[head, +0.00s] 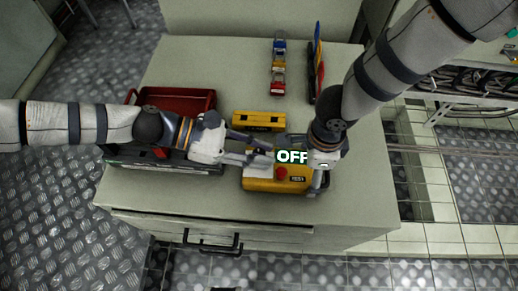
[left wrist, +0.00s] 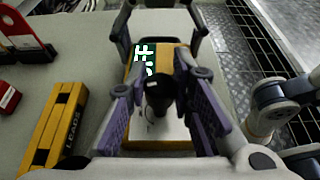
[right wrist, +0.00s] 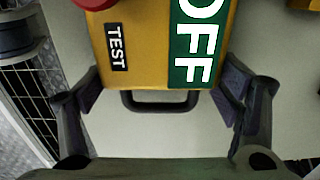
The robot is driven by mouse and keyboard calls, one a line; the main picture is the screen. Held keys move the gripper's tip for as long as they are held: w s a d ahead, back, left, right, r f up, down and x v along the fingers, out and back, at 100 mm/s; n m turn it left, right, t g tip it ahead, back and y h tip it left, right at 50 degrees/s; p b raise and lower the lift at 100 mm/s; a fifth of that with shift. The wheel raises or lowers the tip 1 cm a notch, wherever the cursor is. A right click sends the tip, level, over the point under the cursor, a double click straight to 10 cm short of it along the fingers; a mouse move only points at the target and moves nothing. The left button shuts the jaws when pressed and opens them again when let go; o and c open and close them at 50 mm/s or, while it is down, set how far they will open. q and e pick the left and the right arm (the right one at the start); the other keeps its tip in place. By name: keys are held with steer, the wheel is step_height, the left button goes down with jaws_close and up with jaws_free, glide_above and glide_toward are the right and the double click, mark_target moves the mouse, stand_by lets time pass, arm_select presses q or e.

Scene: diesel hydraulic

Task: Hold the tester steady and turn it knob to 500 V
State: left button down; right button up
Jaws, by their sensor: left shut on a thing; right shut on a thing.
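The yellow tester (head: 256,185) lies on the pale cabinet top near its front right. Its display reads OFF (head: 291,157), and a red button (head: 281,173) sits in front of it. My left gripper (head: 266,156) reaches over the tester from the left. In the left wrist view its purple-padded fingers are shut around the black knob (left wrist: 160,92). My right gripper (head: 318,166) is at the tester's right end. In the right wrist view its fingers are shut on both sides of the tester (right wrist: 148,40), near the dark handle (right wrist: 160,105) and TEST label.
A yellow LEADS box (head: 258,121) lies just behind the tester. A red open tray (head: 205,98) is at the left, partly behind my left arm. A row of coloured padlocks (head: 278,65) and an upright rack (head: 317,65) stand at the back. The back-left top is clear.

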arm_select(q)
steer(key=m+g+y, duration=0.1)
steer(key=m+g, duration=0.3)
steer(key=g, duration=0.1)
steer(key=shift+f+m, duration=0.15)
steer(key=shift+m, duration=0.15)
arm_select(e)
steer(key=shift+a, duration=0.1)
arm_select(q)
steer(key=shift+m+g+y, duration=1.5)
steer(key=shift+m+g, duration=0.5)
steer(key=shift+g, duration=0.1)
steer(key=shift+m, duration=0.3)
steer(key=c, duration=1.4)
jaws_free()
steer(key=shift+o, duration=0.2)
